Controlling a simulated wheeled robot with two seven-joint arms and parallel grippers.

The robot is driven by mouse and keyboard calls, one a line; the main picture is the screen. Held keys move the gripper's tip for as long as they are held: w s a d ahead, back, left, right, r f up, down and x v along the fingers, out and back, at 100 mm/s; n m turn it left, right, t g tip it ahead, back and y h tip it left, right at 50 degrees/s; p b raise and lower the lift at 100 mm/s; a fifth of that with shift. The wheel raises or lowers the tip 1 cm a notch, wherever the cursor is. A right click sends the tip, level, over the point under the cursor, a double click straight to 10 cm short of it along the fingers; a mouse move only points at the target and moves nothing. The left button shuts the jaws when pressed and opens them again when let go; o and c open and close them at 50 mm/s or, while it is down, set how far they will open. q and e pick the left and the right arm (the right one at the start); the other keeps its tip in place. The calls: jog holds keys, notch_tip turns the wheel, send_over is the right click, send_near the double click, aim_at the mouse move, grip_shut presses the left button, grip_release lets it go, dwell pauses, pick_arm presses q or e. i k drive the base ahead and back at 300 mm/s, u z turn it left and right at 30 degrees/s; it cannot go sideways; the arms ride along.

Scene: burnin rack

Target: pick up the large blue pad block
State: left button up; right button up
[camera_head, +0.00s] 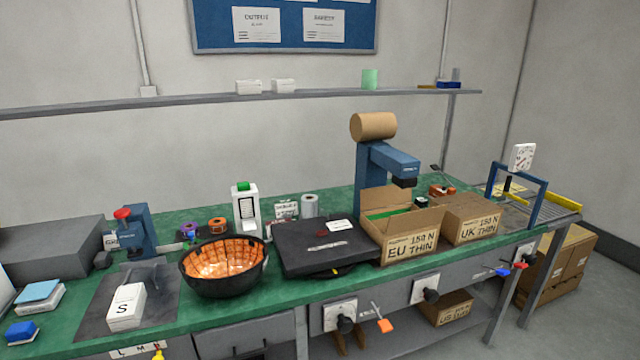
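Two blue-topped blocks stand at the left end of the green bench. The larger one is a light blue pad block (38,291), a flat light blue slab on a white base. A smaller dark blue block (21,331) with a pale base sits in front of it, near the left edge of the picture. I cannot tell for certain from any label which one is the large blue pad block. Neither of my grippers shows in this view.
A white block marked S (126,307) lies on a dark mat right of the blue blocks. A black bowl with an orange inside (223,291) stands farther right. A grey box (52,248) and a blue press with a red knob (133,234) stand behind.

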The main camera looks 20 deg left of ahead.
aim_at(19, 333)
jog(key=u, duration=1.05)
jog(key=i, duration=0.9)
jog(key=u, duration=0.85)
